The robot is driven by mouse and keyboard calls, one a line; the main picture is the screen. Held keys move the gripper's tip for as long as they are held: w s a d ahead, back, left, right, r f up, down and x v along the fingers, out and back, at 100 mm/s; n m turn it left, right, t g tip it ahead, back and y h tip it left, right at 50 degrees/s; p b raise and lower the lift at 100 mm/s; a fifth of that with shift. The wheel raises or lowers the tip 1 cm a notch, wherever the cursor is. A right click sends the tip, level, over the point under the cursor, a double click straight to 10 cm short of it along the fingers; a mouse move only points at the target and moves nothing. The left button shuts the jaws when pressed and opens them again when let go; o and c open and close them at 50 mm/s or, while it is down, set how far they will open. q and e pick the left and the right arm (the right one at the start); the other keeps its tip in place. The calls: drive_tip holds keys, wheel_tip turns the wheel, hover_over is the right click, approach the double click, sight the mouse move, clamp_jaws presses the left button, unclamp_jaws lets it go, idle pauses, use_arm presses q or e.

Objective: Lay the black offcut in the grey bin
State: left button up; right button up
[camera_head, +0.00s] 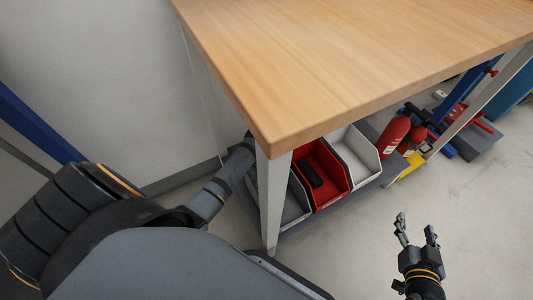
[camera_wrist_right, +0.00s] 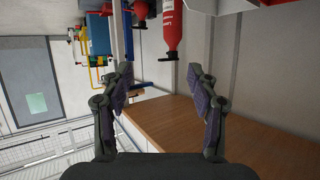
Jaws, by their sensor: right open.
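The black offcut (camera_head: 309,172) is a small dark bar lying in the red bin (camera_head: 331,181), low under the wooden table. The grey bin (camera_head: 293,207) stands just left of the red bin, partly hidden by the table leg and tabletop. My right gripper (camera_head: 416,226) is open and empty over the floor, right of the bins and apart from them. Its two spread fingers also show in the right wrist view (camera_wrist_right: 160,75), with nothing between them. My left arm reaches in from the left toward the table corner; its gripper is hidden.
The wooden tabletop (camera_head: 370,50) overhangs the bins, and its metal leg (camera_head: 271,195) stands in front of them. A white bin (camera_head: 357,151) is right of the red one. Red fire extinguishers (camera_head: 393,136) stand farther right. Floor (camera_head: 350,240) in front is clear.

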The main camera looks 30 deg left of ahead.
use_arm(q)
drive_tip(key=p+v, duration=0.1)
drive_tip(key=v, duration=0.1)
drive_tip(key=shift+r, duration=0.3)
drive_tip(key=p+v, duration=0.4)
drive_tip(key=v, duration=0.6)
drive_tip(key=s+d+f+n+t+y, duration=0.1)
drive_tip(key=s+d+f+n+t, duration=0.15)
drive_tip(key=s+f+n, duration=0.6)
drive_tip(key=s+d+r+n+t+y, duration=0.1)
drive_tip(key=s+r+n, duration=0.4)
drive_tip(key=n, duration=1)
drive_tip(key=shift+s+d+t+y, duration=0.3)
drive_tip(key=shift+t+y, duration=0.2)
drive_tip(key=shift+t, duration=0.75)
use_arm(e)
drive_tip(key=s+f+g, duration=1)
drive_tip(key=s, duration=0.4)
drive_tip(key=shift+a, duration=0.1)
